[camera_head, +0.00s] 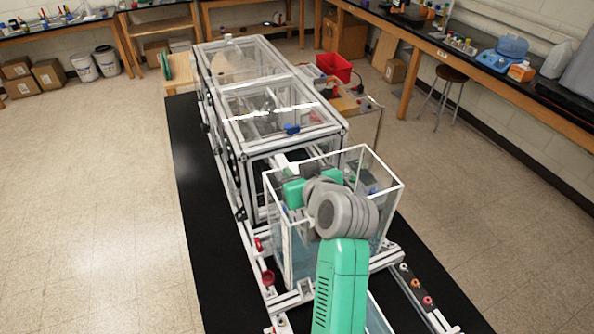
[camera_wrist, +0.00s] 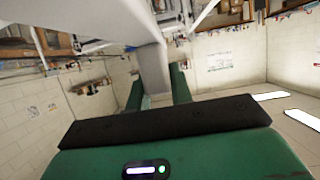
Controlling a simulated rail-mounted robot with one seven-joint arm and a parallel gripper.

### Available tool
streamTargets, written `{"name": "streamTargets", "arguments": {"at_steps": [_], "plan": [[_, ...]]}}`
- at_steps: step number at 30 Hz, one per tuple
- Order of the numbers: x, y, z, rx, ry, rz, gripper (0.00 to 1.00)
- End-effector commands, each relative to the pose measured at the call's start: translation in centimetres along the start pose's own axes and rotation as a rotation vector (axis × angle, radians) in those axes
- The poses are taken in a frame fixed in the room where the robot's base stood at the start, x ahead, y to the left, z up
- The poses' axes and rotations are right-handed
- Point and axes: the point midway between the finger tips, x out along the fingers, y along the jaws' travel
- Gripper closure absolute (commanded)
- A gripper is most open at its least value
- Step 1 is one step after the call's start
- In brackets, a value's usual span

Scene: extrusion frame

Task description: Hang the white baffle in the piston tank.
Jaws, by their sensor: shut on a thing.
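A clear open-topped tank with white edges (camera_head: 391,214), which looks like the piston tank, stands at the near end of the frame, with bluish liquid low inside. My gripper (camera_wrist: 158,84) is shut on a pale grey-white flat piece, which looks like the white baffle (camera_wrist: 151,62), between its two green fingers in the wrist view. In the head view my green and grey arm covers much of the tank, and my gripper's tips are hard to make out. A white piece shows by the tank's far left rim; I cannot tell whether it is the baffle or touches the tank.
Clear boxes in an aluminium extrusion frame (camera_head: 232,140) stand directly behind the tank on a black surface (camera_head: 190,190). A red knob (camera_head: 267,278) sits at the rail's front left. A red bin (camera_head: 334,67) stands farther back. The floor at left is clear.

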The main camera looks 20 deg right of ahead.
Motion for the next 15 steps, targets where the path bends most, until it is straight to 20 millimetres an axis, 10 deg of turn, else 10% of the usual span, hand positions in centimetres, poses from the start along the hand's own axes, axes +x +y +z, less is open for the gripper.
{"name": "streamTargets", "arguments": {"at_steps": [5,6,9,15], "plan": [[-0.02,0.00,-0.07,0.000,0.001,0.000,1.00],[-0.02,0.00,-0.07,0.000,0.001,0.000,0.73],[-0.02,0.00,-0.06,0.000,0.001,0.000,0.53],[-0.01,0.00,-0.03,0.000,0.000,0.000,0.53]]}}
